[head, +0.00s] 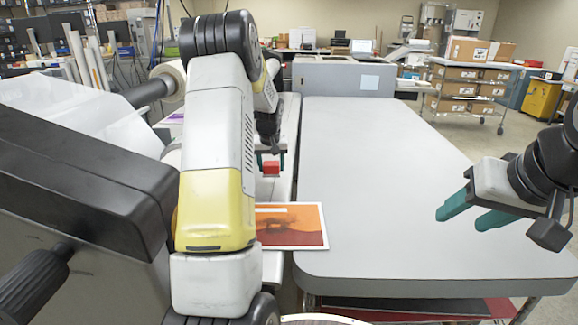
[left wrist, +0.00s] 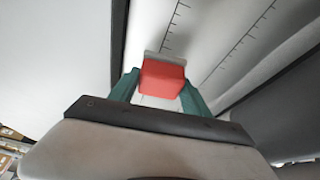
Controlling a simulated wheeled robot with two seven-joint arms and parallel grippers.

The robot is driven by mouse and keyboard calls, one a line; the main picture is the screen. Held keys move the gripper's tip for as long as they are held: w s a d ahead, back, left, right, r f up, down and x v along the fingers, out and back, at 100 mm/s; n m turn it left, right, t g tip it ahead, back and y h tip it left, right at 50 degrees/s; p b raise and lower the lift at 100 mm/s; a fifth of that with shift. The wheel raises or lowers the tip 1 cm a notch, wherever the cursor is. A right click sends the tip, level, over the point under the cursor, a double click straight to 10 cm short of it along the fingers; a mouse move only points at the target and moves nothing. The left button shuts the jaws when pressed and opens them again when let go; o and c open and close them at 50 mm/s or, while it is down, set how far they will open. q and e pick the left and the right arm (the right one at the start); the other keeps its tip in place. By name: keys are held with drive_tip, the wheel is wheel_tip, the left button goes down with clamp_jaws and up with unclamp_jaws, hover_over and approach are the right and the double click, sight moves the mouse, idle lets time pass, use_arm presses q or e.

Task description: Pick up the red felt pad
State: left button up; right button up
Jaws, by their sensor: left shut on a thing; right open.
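The red felt pad (head: 271,167) is a small red block between the green fingertips of my left gripper (head: 270,162). In the left wrist view the red pad (left wrist: 161,80) sits between both green fingers of the left gripper (left wrist: 160,88), with a grey strip along its far edge. The left gripper is shut on it, over a light surface with ruler marks. I cannot tell whether the pad touches that surface. My right gripper (head: 478,213) is open and empty, over the right side of the grey table.
The grey table (head: 390,170) is bare across its middle. An orange printed sheet (head: 291,226) lies at its left edge. A grey box-shaped machine (head: 343,77) stands at the table's far end. A cart with cardboard boxes (head: 468,90) is at the back right.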

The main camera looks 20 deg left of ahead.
use_arm(q)
drive_tip(key=s+d, duration=0.1)
drive_tip(key=s, duration=0.3)
drive_tip(key=s+d+r, duration=0.1)
drive_tip(key=s, duration=0.4)
drive_tip(key=s+d, duration=0.1)
drive_tip(key=s, duration=0.3)
drive_tip(key=shift+s+d+r, duration=0.15)
drive_tip(key=shift+s+d, duration=0.15)
drive_tip(key=shift+s, duration=0.05)
drive_tip(key=o, duration=0.6)
drive_tip(key=c, duration=0.4)
